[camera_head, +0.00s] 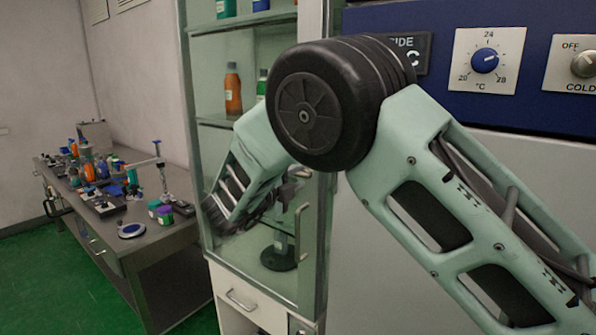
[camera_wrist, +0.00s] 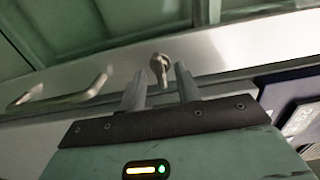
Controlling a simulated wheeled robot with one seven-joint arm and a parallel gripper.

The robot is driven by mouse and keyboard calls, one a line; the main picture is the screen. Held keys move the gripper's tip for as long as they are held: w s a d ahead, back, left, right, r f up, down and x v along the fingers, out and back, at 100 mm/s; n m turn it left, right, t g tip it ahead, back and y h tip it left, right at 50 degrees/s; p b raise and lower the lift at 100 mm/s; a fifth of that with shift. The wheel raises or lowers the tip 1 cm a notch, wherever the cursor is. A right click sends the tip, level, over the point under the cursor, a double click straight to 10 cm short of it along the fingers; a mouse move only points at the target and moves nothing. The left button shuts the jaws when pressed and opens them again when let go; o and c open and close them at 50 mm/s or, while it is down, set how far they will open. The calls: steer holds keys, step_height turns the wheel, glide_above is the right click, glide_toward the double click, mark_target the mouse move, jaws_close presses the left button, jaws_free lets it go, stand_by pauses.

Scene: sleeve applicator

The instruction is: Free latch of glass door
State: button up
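The glass door (camera_head: 316,262) of the tall cabinet stands in the middle of the head view and looks closed. Its bar handle (camera_head: 299,234) also shows at the left of the wrist view (camera_wrist: 62,98). A small metal latch knob (camera_wrist: 159,65) sits on the metal door frame (camera_wrist: 235,48) in the wrist view. My gripper (camera_wrist: 160,73) is open, with its two fingers apart. The latch shows between and just beyond the fingertips, and I cannot tell if either finger touches it. In the head view my arm hides much of the door around the latch.
A blue control panel (camera_head: 440,75) with dials adjoins the cabinet on the right. Bottles such as an orange one (camera_head: 233,92) stand on shelves behind the glass. A cluttered workbench (camera_head: 150,240) stands at the left, with open green floor in front.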

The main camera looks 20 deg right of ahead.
steer(key=shift+w+d, duration=0.3)
steer(key=shift+d, duration=0.15)
jaws_close()
